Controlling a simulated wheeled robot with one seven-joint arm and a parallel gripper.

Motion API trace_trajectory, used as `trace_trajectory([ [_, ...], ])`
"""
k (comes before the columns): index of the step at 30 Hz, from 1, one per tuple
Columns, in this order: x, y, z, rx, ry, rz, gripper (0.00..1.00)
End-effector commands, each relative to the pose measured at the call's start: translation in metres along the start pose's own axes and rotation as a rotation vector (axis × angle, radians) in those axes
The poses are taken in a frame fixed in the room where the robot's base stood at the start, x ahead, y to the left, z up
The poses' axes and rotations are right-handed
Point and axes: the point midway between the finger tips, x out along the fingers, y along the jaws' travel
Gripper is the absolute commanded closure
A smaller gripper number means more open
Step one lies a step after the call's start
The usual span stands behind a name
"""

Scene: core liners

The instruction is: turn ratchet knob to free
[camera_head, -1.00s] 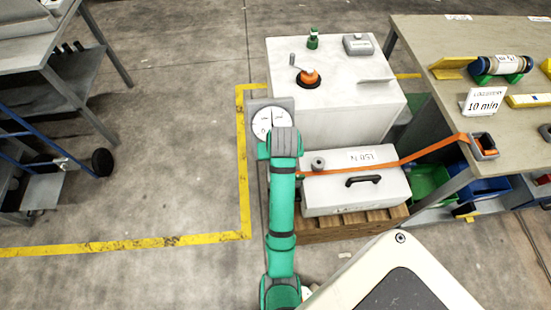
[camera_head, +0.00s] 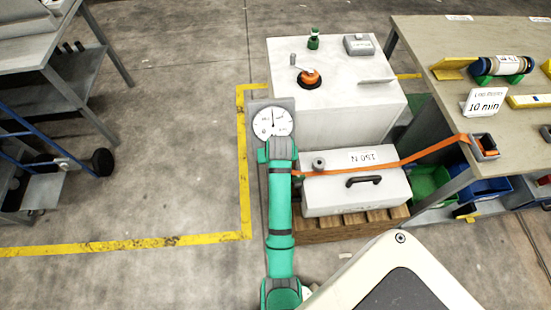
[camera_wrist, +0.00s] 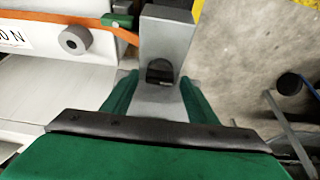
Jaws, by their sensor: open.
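A grey round knob with a dark centre (camera_head: 319,163) stands on the pale lidded box, beside the orange strap (camera_head: 430,152). The knob also shows at upper left in the wrist view (camera_wrist: 74,40). I cannot tell for certain that it is the ratchet knob. My gripper (camera_wrist: 160,88) is open, with its green fingers apart on either side of a grey post (camera_wrist: 166,40) with a dark opening. The round knob is to the left of the fingers and apart from them. In the head view my gripper (camera_head: 280,150) is just below the round dial gauge (camera_head: 273,122).
The pale box (camera_head: 330,195) rests on a wooden pallet (camera_head: 345,228). Behind it stands a white cabinet (camera_head: 350,110) with an orange-based crank (camera_head: 309,77). A workbench (camera_head: 430,40) is at right, with an orange strap holder (camera_head: 485,147).

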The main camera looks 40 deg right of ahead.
Motion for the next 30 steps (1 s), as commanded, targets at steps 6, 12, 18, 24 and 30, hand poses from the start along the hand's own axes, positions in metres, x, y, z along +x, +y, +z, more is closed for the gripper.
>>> trace_trajectory([
  [6, -0.0003, 0.0008, -0.0001, 0.001, 0.0, 0.0, 0.83],
  [12, -0.0004, 0.0003, -0.0001, 0.004, 0.0, 0.001, 0.88],
  [18, -0.0005, -0.0012, -0.0001, 0.041, 0.0, 0.017, 0.88],
  [24, -0.0006, -0.0027, -0.0002, 0.146, 0.0, 0.061, 0.88],
  [30, -0.0006, -0.005, -0.0008, 0.307, 0.0, 0.127, 0.88],
])
